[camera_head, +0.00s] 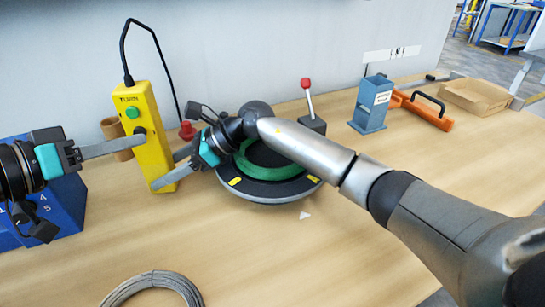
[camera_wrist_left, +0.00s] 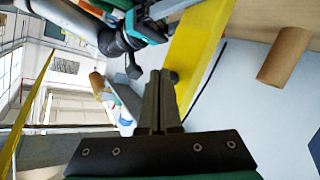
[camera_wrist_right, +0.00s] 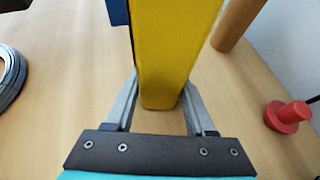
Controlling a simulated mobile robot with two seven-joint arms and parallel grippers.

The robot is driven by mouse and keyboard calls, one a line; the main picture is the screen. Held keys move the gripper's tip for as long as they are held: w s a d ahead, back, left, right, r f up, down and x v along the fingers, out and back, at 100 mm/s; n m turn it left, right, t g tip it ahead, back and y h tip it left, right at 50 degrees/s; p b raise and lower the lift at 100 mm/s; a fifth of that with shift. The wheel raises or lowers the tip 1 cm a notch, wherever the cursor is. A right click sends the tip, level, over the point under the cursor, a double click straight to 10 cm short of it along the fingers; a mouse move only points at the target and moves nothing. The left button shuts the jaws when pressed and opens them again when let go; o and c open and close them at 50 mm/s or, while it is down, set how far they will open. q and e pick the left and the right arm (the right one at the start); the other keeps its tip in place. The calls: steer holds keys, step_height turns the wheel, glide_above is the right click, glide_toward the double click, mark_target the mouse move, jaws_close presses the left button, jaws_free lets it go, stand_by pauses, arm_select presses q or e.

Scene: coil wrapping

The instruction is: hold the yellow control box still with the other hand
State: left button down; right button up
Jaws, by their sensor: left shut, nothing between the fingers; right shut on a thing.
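The yellow control box (camera_head: 150,108) stands upright near the wall, with TURN lettering, a green button and a black knob; a black cable leaves its top. It also shows in the right wrist view (camera_wrist_right: 170,45) and left wrist view (camera_wrist_left: 200,45). My right gripper (camera_head: 162,180) is shut around the box's lower part; one finger lies on each side in the right wrist view (camera_wrist_right: 162,85). My left gripper (camera_head: 142,138) is shut and empty, its tips at the knob. In the left wrist view (camera_wrist_left: 160,75) the tips are close beside the knob; contact is unclear.
A round turntable (camera_head: 265,192) with a green ring sits under my right forearm. A wire coil (camera_head: 150,281) lies at the front, a blue box (camera_head: 65,208) at left. A cardboard tube (camera_head: 113,132) and red knob (camera_head: 187,131) flank the box. The front right table is clear.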

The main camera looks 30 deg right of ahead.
arm_select(q)
steer(key=shift+s+a, duration=0.1)
steer(key=shift+s, duration=0.2)
steer(key=s+a, duration=0.1)
steer(key=s, duration=0.4)
steer(key=shift+s+a, duration=0.4)
stand_by(2.0)
arm_select(e)
steer(key=o, duration=1.1)
steer(key=shift+c, duration=0.2)
steer(key=shift+d, duration=0.1)
